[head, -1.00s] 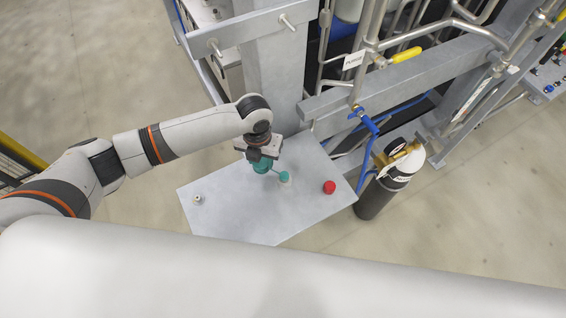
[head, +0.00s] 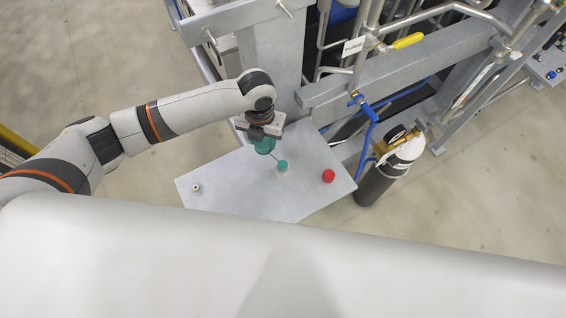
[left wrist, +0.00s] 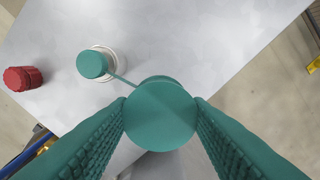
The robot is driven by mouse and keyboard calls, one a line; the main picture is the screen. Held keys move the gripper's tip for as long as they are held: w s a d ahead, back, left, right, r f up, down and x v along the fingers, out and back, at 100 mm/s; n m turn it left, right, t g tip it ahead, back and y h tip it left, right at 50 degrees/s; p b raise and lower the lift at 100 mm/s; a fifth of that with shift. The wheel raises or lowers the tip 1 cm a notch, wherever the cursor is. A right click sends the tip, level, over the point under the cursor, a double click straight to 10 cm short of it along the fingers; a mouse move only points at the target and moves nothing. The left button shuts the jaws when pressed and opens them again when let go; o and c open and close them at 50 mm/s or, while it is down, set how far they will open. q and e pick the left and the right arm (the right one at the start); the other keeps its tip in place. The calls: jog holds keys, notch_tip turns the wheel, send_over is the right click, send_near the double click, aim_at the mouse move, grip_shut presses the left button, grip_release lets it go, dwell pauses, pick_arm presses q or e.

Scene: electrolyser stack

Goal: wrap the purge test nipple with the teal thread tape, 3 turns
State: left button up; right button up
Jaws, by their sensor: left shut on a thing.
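The teal thread tape (head: 264,146) is a round roll shut between the fingers of my left gripper (head: 263,140). In the left wrist view the roll (left wrist: 161,115) sits between both textured teal fingers. A thin teal strip runs from the roll to the purge test nipple (head: 283,166), which stands upright on the grey table. In the left wrist view the nipple (left wrist: 92,64) has a teal top on a whitish round base. The roll is apart from the nipple, joined only by the strip. I cannot count the turns. My right gripper does not show.
A red cap (head: 328,176) stands on the grey table (head: 225,190), right of the nipple. A small pale fitting (head: 196,188) stands at the table's left end. Steel frame and pipes (head: 380,75) rise behind, and a gas cylinder (head: 385,175) stands to the right.

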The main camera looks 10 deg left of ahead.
pick_arm(q)
jog(key=shift+r, duration=3.4)
